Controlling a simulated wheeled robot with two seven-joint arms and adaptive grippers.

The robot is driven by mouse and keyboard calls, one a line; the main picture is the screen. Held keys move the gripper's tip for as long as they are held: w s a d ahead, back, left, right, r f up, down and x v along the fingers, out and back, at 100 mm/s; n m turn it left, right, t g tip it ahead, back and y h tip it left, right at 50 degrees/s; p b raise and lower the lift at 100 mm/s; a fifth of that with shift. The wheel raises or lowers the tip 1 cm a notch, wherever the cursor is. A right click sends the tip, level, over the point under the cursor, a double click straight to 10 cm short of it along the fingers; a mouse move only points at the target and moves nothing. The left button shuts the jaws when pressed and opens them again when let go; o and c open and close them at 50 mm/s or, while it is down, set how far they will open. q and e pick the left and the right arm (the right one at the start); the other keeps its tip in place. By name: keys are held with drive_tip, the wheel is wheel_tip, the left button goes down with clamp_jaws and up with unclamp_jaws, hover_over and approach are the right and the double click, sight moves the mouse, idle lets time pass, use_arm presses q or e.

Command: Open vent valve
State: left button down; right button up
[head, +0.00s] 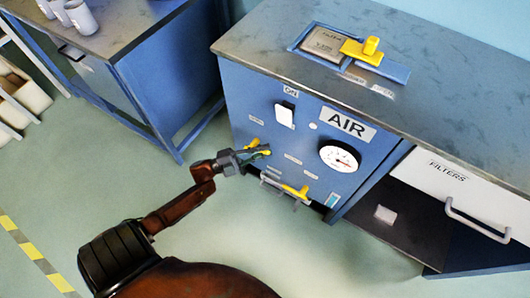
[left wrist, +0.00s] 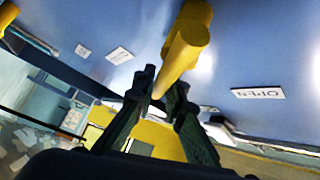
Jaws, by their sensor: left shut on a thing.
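The blue AIR cabinet (head: 240,110) has a yellow valve handle (head: 253,144) on the left of its front panel. My left gripper (head: 262,153) is at this handle, shut on it. In the left wrist view the yellow handle (left wrist: 188,42) runs down between the two dark fingers (left wrist: 165,88), which partly hide its lower end. A label reading OPEN (left wrist: 258,92), upside down in that view, is on the panel to the right of the handle. A second yellow handle (head: 296,191) is lower right on the panel. My right gripper is not in view.
A round gauge (head: 340,158) and a white switch (head: 284,115) are on the panel. A yellow-handled filter unit (head: 362,48) is on the cabinet top. A FILTERS drawer (head: 460,185) is at the right. The floor (head: 300,250) in front is clear.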

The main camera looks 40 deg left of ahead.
use_arm(q)
drive_tip(key=shift+s+a+r+n+t, duration=0.1)
drive_tip(key=shift+a+r+n+t, duration=0.05)
drive_tip(key=shift+n+t, duration=0.3)
drive_tip(key=c, duration=2)
unclamp_jaws()
drive_tip(key=shift+r, duration=0.1)
drive_tip(key=shift+o, duration=0.2)
drive_tip(key=shift+s+a, duration=0.1)
drive_tip(key=shift+s, duration=0.05)
drive_tip(key=v, duration=1.1)
drive_tip(key=shift+s+a, duration=0.25)
